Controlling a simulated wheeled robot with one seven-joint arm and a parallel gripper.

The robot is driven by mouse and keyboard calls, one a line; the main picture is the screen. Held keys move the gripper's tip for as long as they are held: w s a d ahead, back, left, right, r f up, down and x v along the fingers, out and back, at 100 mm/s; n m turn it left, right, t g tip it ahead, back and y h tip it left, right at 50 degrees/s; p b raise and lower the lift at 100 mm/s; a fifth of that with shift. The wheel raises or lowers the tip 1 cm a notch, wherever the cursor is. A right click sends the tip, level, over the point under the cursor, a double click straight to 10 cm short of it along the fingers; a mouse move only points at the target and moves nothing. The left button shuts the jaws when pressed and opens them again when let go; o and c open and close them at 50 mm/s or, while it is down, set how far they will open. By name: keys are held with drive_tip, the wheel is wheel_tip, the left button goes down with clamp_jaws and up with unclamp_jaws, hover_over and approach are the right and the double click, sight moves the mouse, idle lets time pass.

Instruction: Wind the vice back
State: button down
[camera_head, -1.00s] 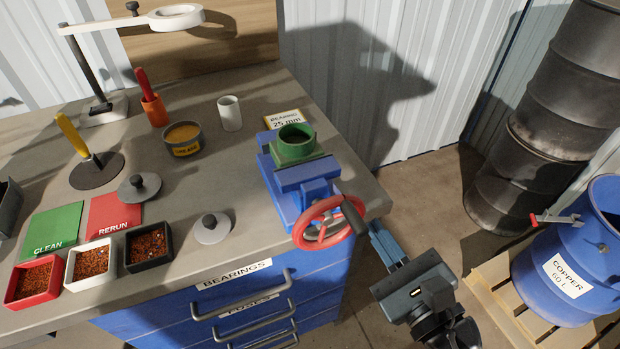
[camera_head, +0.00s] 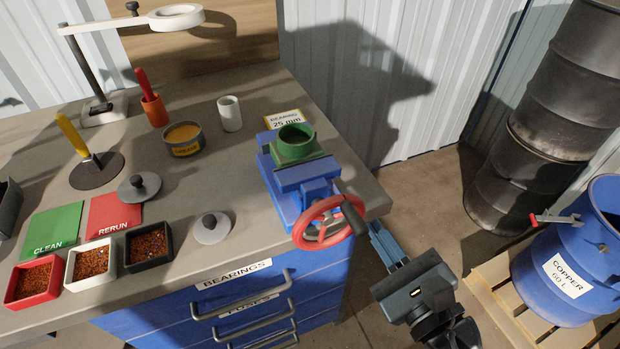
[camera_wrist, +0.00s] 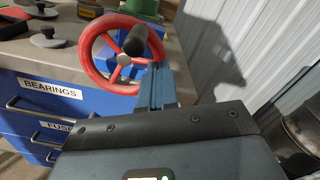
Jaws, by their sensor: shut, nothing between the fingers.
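The blue vice (camera_head: 287,200) sits at the right front corner of the workbench, with a green hollow cylindrical part (camera_head: 294,146) at its jaws. Its red handwheel (camera_head: 312,238) faces the front, with a dark crank handle (camera_head: 353,214) standing out at the wheel's right side. My gripper (camera_head: 375,228) is shut and empty, its fingertips just below and right of the crank handle. In the wrist view the fingers (camera_wrist: 157,78) point at the handwheel (camera_wrist: 84,50), just below the dark handle (camera_wrist: 136,42). Whether they touch the handle I cannot tell.
Blue drawers (camera_head: 250,300) with bar handles lie under the workbench (camera_head: 225,180). A grey lid (camera_head: 212,229) lies left of the vice.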

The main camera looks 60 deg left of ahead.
drive_tip(key=shift+r, duration=0.1)
drive_tip(key=shift+r+p, duration=0.2)
drive_tip(key=shift+p, duration=1.55)
drive_tip(key=shift+s, duration=0.1)
